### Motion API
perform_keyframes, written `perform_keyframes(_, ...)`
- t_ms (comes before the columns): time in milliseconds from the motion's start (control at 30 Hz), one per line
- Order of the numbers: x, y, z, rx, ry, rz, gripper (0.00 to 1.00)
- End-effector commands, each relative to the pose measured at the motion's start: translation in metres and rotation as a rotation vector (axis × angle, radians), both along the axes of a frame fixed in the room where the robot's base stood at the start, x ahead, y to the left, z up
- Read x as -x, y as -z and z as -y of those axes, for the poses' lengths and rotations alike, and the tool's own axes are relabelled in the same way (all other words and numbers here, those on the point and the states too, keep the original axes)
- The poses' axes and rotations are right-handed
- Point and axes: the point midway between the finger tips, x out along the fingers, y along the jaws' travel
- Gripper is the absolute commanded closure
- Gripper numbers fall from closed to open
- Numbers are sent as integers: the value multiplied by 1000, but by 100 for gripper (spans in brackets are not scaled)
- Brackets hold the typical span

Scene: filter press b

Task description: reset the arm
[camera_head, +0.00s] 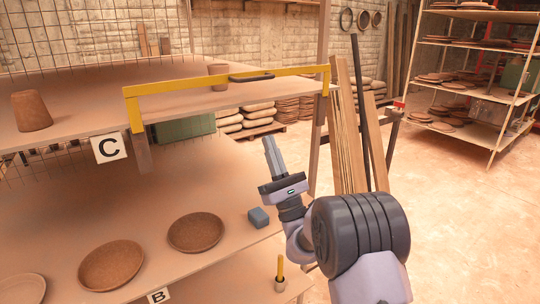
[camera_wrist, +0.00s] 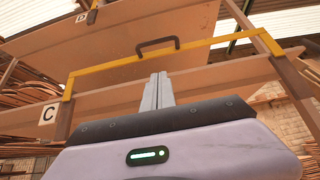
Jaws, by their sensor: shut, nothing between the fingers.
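My gripper (camera_head: 272,152) points upward in the head view, above the right part of the lower shelf. Its two fingers are together with nothing between them. In the wrist view my gripper (camera_wrist: 158,82) also shows its fingers closed, pointing toward a yellow bar (camera_wrist: 215,41) with a dark handle (camera_wrist: 157,45). In the head view the yellow bar (camera_head: 290,72) runs along the edge of the upper shelf, and the dark handle (camera_head: 251,77) is near its middle. The gripper is apart from both.
Brown plates (camera_head: 196,232) and a blue-grey block (camera_head: 258,217) lie on the lower shelf (camera_head: 150,190). A brown pot (camera_head: 31,110) stands on the upper shelf at left. Wooden planks (camera_head: 347,130) lean behind my arm. Open floor (camera_head: 450,210) lies to the right.

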Motion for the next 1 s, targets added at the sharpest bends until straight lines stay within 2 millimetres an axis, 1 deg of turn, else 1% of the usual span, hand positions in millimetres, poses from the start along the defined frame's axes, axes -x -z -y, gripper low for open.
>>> perform_keyframes(33, 4, -1, -2, 14, -12, 4, 100)
perform_keyframes(67, 9, -7, -7, 35, -30, 12, 100)
perform_keyframes(133, 33, -29, -33, 145, -116, 42, 100)
perform_keyframes(167, 50, -39, -49, 222, -168, 59, 100)
perform_keyframes(200, 81, -52, -72, 349, -247, 89, 100)
perform_keyframes(233, 108, -57, -90, 462, -308, 112, 100)
perform_keyframes(267, 137, -56, -104, 585, -363, 134, 100)
perform_keyframes(300, 177, -49, -119, 758, -429, 163, 100)
perform_keyframes(333, 208, -38, -126, 895, -469, 184, 100)
perform_keyframes(367, 237, -23, -128, 1035, -500, 205, 100)
perform_keyframes(400, 273, 1, -123, 1232, -525, 232, 100)
perform_keyframes(433, 297, 21, -114, 1383, -530, 251, 100)
perform_keyframes(467, 318, 42, -101, 1534, -524, 270, 100)
perform_keyframes(500, 339, 70, -78, 1735, -497, 293, 100)
perform_keyframes(567, 360, 105, -36, 2015, -422, 325, 100)
perform_keyframes(600, 367, 122, -7, 2184, -355, 345, 100)
perform_keyframes(633, 370, 131, 14, 2297, -301, 360, 100)
perform_keyframes(700, 373, 142, 56, 2509, -170, 394, 100)
perform_keyframes(800, 371, 144, 91, 2678, -40, 427, 100)
perform_keyframes(867, 371, 143, 99, 2720, -3, 436, 100)
perform_keyframes(1000, 370, 143, 101, 2727, 3, 438, 100)
